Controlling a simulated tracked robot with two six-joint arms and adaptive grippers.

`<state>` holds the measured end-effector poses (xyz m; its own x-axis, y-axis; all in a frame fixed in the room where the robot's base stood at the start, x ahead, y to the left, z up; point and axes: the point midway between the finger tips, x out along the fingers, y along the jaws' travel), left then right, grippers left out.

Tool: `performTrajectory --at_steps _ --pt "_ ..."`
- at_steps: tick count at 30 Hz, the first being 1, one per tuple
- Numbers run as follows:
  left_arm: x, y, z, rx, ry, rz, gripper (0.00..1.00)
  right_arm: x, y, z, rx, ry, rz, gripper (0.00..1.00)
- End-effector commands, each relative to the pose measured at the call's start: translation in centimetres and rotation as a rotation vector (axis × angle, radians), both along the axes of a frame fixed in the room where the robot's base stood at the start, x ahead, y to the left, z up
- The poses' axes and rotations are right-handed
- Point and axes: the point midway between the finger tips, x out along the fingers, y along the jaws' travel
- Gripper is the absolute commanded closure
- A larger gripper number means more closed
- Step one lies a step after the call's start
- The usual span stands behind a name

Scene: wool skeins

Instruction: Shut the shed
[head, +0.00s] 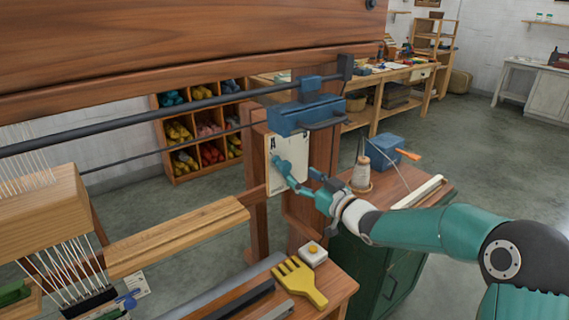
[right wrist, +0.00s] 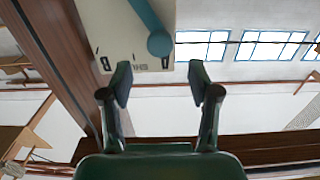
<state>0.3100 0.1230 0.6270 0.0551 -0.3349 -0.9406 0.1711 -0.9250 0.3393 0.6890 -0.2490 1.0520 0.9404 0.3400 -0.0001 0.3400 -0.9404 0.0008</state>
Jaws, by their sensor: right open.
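A pale card with dark letters (head: 296,152) is fixed on the loom's wooden post. A teal lever lies across the card, and its round end (right wrist: 159,43) shows in the right wrist view. My right gripper (head: 306,183) is in front of the card; in the right wrist view (right wrist: 160,76) its fingers are open and empty, with the lever's end beyond and between them. I cannot tell whether a finger touches it. White warp threads (head: 62,264) run through the loom at the left; the state of the shed is unclear. My left gripper is out of view.
A blue block (head: 306,114) sits on a dark rail above the card. A thread cone (head: 361,174) and a blue box (head: 385,153) stand on the green cabinet.

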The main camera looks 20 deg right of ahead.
Motion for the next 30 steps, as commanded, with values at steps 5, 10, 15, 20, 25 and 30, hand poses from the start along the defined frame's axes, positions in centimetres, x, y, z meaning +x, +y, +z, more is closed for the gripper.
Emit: performTrajectory --at_steps 5,10,15,20,25,30 --pt "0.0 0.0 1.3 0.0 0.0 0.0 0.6 3.7 1.4 0.2 0.001 0.0 0.002 0.39" --pt "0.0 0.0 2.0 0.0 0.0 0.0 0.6 6.1 2.2 0.1 0.001 0.0 0.001 0.39" --pt "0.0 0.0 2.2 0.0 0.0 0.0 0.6 7.2 2.7 0.0 0.001 0.001 0.0 0.39" --pt "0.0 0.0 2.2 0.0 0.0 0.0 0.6 7.5 2.8 0.0 0.001 0.001 0.0 0.39" --pt "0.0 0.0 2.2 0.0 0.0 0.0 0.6 7.5 2.8 -0.1 0.001 0.001 0.0 0.39" --pt "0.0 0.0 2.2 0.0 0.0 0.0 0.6 7.5 2.8 -0.1 0.001 0.001 0.001 0.65"
